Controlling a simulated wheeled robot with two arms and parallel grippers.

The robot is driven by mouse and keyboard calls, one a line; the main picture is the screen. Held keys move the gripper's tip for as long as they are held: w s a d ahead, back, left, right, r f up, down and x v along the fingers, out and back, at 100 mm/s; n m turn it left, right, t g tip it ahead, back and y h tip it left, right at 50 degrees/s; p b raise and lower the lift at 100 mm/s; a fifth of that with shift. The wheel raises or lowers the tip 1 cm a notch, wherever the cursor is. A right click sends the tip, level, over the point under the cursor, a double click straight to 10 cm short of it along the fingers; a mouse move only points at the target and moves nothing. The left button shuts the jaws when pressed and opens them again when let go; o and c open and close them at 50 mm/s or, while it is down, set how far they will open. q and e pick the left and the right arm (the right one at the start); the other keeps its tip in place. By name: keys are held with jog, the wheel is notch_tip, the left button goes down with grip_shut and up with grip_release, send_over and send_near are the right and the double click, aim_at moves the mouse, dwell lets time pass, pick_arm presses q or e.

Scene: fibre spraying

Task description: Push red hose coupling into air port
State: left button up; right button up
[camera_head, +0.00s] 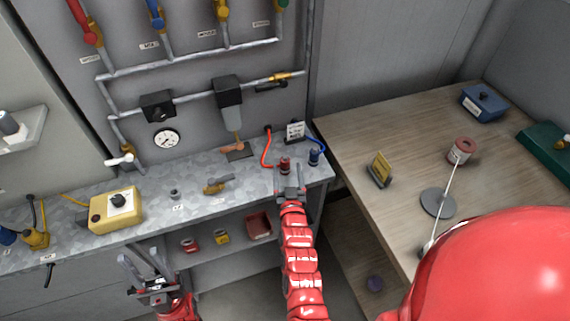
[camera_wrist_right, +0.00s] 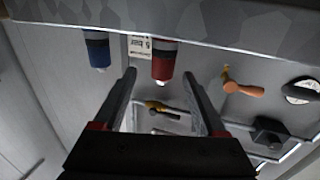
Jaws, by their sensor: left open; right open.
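The red hose coupling (camera_head: 284,164) stands at the right end of the metal counter, near the front edge. A red hose (camera_head: 265,150) runs beside it from the wall. My right gripper (camera_head: 289,180) is at the coupling, open. In the right wrist view the red coupling (camera_wrist_right: 163,62) appears in the gap between the open fingertips (camera_wrist_right: 159,78), apart from both fingers. I cannot make out the air port or whether the coupling is seated in it. My left gripper (camera_head: 146,260) is open and empty in front of the counter.
A blue coupling (camera_head: 314,157) with a blue hose stands just right of the red one; a small label (camera_head: 295,131) is behind them. A brass-coloured fitting (camera_head: 214,186) and a yellow control box (camera_head: 115,208) are left on the counter. A wooden table (camera_head: 400,130) stands right.

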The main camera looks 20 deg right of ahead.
aim_at(286, 165)
jog(key=x, duration=0.4)
jog(key=shift+w+a, duration=0.1)
jog(key=shift+w, duration=0.15)
jog(key=shift+s, duration=0.1)
grip_shut()
